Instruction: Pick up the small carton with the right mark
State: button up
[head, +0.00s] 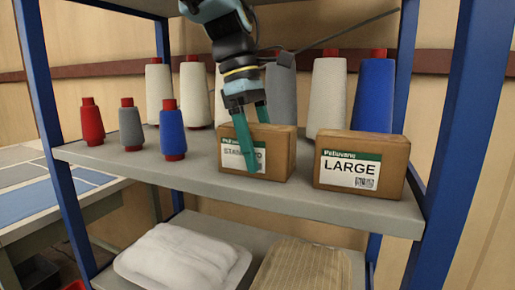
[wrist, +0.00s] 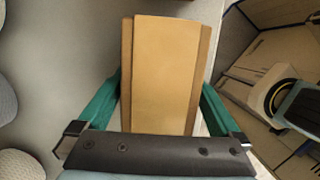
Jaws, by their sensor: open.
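A small brown carton (head: 275,160) stands on the grey shelf, its white label partly covered by my fingers; the label seems to end in "D" or "O", and I cannot read it whole. A second carton (head: 375,150) to its right has a label reading "LARGE". My gripper (head: 252,170) points down over the left carton, its green fingers in front of the label in the head view. In the wrist view the carton (wrist: 165,75) lies between the two open fingers (wrist: 160,105), which stand on either side of it. I cannot tell whether they touch it.
The grey shelf (head: 330,207) hangs between blue posts (head: 465,120). Several thread cones stand behind the cartons, and small red, grey and blue spools (head: 170,130) stand to the left. A white pillow-like bundle (head: 185,258) lies on the lower shelf. Shelf room is free left of the carton.

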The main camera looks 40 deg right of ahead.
jog(key=shift+s+d+f, duration=0.1)
jog(key=shift+f, duration=0.45)
jog(key=c, duration=1.3)
jog(key=shift+o, duration=0.2)
jog(key=shift+r, duration=0.2)
